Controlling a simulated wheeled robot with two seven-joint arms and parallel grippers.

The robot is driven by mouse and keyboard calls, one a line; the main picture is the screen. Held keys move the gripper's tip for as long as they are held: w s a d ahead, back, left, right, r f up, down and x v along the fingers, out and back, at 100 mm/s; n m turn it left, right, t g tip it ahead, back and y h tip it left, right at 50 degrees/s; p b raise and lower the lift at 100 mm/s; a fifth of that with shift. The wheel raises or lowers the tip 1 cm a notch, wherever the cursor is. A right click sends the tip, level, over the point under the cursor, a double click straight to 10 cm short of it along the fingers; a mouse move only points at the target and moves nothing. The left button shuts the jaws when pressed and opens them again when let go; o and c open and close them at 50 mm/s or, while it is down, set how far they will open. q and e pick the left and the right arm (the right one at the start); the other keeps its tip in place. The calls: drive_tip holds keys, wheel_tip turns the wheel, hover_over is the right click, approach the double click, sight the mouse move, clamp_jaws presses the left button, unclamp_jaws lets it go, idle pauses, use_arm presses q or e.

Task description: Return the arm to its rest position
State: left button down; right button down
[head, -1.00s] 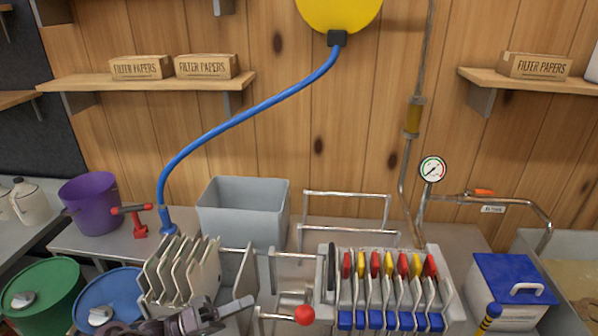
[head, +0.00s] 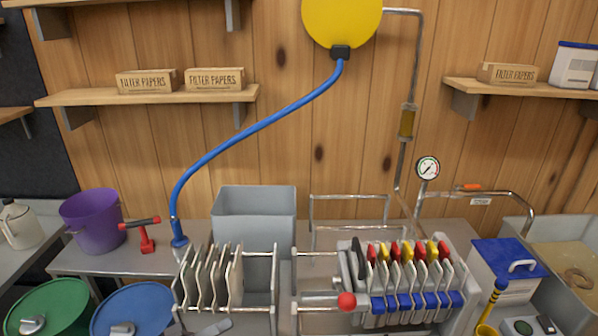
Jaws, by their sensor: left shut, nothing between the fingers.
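The rest of my left arm is out of the picture. My right gripper is not in view.
Pale press plates (head: 220,278) and a row of blue-footed plates (head: 418,275) stand on the bench, with a red knob (head: 346,301) between them. Around them are a grey bin (head: 253,215), purple bucket (head: 97,222), blue-lidded box (head: 508,268) and blue hose (head: 255,128).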

use_arm(q)
drive_tip(key=w+d+f+m+t+y, duration=0.15)
drive_tip(key=d+f+y, duration=0.3)
drive_tip(key=y, duration=0.45)
drive_tip(key=s+a+g+y, duration=0.4)
drive_tip(key=s, duration=0.5)
drive_tip(key=s+a+g+y, duration=0.3)
drive_tip(key=s+g+y, duration=0.1)
drive_tip(key=s, duration=0.5)
wheel_tip(320, 180, down, 29)
drive_tip(key=s+a+f+g, duration=0.1)
drive_tip(key=s+a+f, duration=0.1)
drive_tip(key=s+f, duration=0.8)
drive_tip(key=s+a+f+g, duration=0.1)
drive_tip(key=s+a+f, duration=0.1)
drive_tip(key=s+f, duration=0.7)
drive_tip(key=shift+s+f+m+y, duration=0.3)
drive_tip(key=shift+s+f+m, duration=0.05)
drive_tip(key=shift+s, duration=0.55)
